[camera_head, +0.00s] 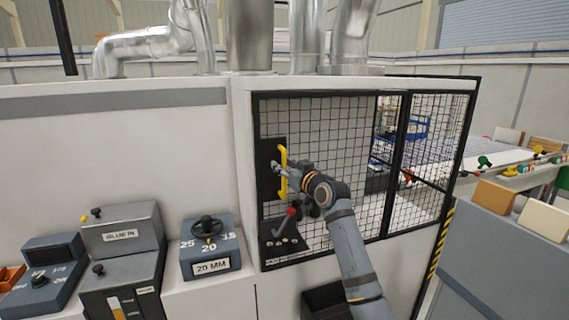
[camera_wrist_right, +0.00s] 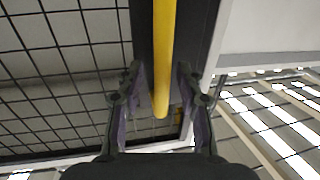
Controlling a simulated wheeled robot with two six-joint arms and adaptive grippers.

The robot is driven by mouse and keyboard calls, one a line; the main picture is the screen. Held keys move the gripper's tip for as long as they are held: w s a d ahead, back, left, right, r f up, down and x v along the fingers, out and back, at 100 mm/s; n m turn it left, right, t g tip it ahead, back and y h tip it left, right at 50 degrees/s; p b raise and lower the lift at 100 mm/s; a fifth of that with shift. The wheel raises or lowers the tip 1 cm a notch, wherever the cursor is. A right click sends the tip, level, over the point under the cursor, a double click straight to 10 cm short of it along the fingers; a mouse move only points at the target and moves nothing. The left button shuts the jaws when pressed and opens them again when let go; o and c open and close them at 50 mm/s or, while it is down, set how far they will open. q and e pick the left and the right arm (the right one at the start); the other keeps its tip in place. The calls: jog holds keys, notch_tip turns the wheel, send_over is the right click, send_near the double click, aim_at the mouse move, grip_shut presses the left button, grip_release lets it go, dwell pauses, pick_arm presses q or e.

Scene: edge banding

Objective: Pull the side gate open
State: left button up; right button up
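The side gate is a black-framed wire mesh panel (camera_head: 335,125) in the front of the white machine, and it looks shut. A yellow bar handle (camera_head: 283,156) stands upright on a black plate (camera_head: 268,165) at the mesh's left side. My right gripper (camera_head: 281,172) is at the handle, and its arm comes up from the lower right. In the right wrist view the handle (camera_wrist_right: 164,60) runs between the two open fingers of the gripper (camera_wrist_right: 160,92), with a visible gap on each side. My left gripper is not in view.
A red-knobbed lever box (camera_head: 284,238) sits below the handle, close under my right arm. Control boxes, including the 20 MM dial box (camera_head: 210,247), stand at the left. A conveyor table (camera_head: 515,165) with coloured clamps is at the right.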

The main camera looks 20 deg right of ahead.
jog(key=shift+a, duration=0.1)
jog(key=c, duration=0.4)
grip_shut()
